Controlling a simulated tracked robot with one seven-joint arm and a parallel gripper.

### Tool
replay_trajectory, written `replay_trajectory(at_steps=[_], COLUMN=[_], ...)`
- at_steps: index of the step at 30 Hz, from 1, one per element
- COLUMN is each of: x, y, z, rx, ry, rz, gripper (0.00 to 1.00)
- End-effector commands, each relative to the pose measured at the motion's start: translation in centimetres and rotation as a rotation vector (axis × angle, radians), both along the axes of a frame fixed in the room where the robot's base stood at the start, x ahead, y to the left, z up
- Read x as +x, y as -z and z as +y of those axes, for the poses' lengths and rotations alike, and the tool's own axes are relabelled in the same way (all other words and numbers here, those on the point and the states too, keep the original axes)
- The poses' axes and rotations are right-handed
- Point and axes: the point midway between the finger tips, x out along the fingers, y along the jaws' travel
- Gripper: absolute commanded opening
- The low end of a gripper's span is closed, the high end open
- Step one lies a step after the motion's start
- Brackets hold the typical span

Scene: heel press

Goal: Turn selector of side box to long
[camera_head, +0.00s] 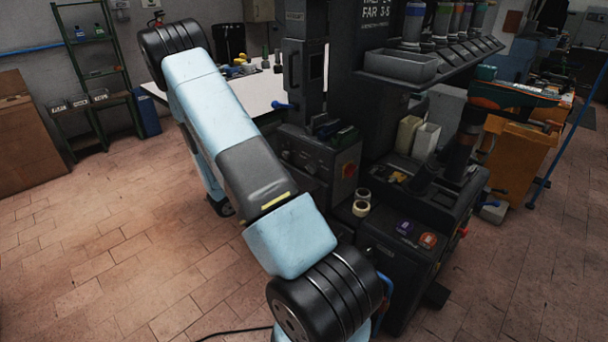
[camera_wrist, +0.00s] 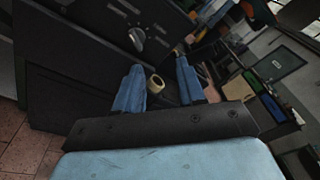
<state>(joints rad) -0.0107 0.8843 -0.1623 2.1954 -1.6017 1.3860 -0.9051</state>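In the wrist view, a selector (camera_wrist: 137,38) with a grey handle is on the face of a dark box (camera_wrist: 85,45). Pale marks show beside it, too small to read, so I cannot tell its setting. My gripper (camera_wrist: 158,78) has two blue fingers spread apart, with nothing held between them. The selector appears beyond the fingertips, up and left of them, apart from both. In the head view my arm crosses the picture and the gripper is not clearly seen. I cannot tell for certain which dark box there bears the selector.
A control box (camera_head: 318,165) with a red switch stands behind. Tiled floor (camera_head: 130,220) is open at left.

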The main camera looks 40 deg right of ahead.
Motion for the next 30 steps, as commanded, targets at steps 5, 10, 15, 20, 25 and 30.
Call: replay_trajectory(at_steps=[5,10,15,20,25,30], x=[0.8,1.2,1.2,1.4,1.6,1.9], y=[3.6,5.0,5.2,5.2,5.2,5.2], z=[-0.4,-0.6,-1.7,-4.0,-7.0,-9.9], rx=[-0.041,-0.059,-0.061,-0.061,-0.06,-0.06], ry=[-0.089,-0.129,-0.132,-0.131,-0.13,-0.13], rz=[0.141,0.198,0.208,0.206,0.205,0.205], gripper=[0.39,0.39,0.39,0.39,0.39,0.39])
